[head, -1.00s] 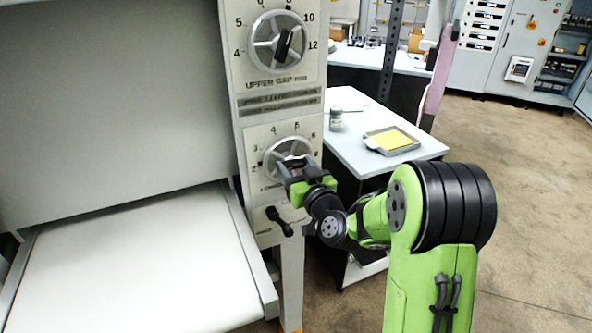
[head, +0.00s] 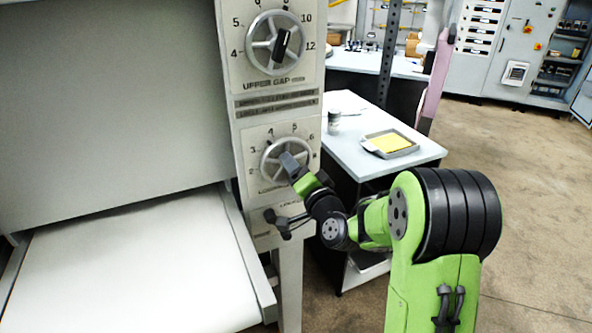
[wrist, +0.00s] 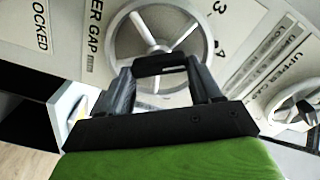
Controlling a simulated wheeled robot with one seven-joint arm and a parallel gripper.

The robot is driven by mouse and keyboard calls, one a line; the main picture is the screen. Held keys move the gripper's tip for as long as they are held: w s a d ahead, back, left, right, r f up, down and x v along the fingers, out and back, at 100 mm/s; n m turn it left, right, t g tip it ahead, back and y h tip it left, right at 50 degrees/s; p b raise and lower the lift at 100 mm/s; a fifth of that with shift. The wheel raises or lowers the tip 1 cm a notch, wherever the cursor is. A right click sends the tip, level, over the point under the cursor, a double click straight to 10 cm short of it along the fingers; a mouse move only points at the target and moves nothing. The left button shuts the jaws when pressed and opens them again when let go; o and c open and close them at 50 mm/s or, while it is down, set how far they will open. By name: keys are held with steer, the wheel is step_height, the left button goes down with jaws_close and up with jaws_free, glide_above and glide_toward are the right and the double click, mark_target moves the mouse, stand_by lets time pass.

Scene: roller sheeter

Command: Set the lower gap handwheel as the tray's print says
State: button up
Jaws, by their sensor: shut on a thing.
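The lower gap handwheel (head: 270,151) is a silver spoked wheel on the pale machine column, below the upper gap handwheel (head: 256,55). Its dial shows numbers including 2 to 6. My gripper (head: 291,163) is at the wheel's front, tilted, and covers part of it. In the wrist view my gripper (wrist: 160,82) has its fingers on either side of a black handle (wrist: 160,65) in front of the spoked wheel (wrist: 190,28), shut on it. The wheel's exact setting is hidden. The grey tray (head: 411,151) holds a yellow sheet; its print is too small to read.
A black lever (head: 277,222) sits below the lower dial, close under my wrist. The tray and a small jar (head: 334,124) stand on a pale side table (head: 352,155) to the right. A wide white bed (head: 130,265) lies at left.

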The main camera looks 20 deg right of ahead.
steer(key=m+p, duration=0.3)
steer(key=m, duration=0.5)
steer(key=f+m+p, duration=0.1)
steer(key=m+p, duration=0.3)
steer(key=m, duration=0.5)
steer(key=m+p, duration=0.3)
steer(key=m, duration=0.6)
steer(key=shift+s+a+f, duration=0.1)
steer(key=shift+a+f, duration=0.05)
steer(key=shift+a, duration=0.15)
steer(key=shift+m, duration=0.4)
steer(key=o, duration=1.1)
steer(key=shift+c, duration=0.2)
steer(key=shift+p, duration=0.3)
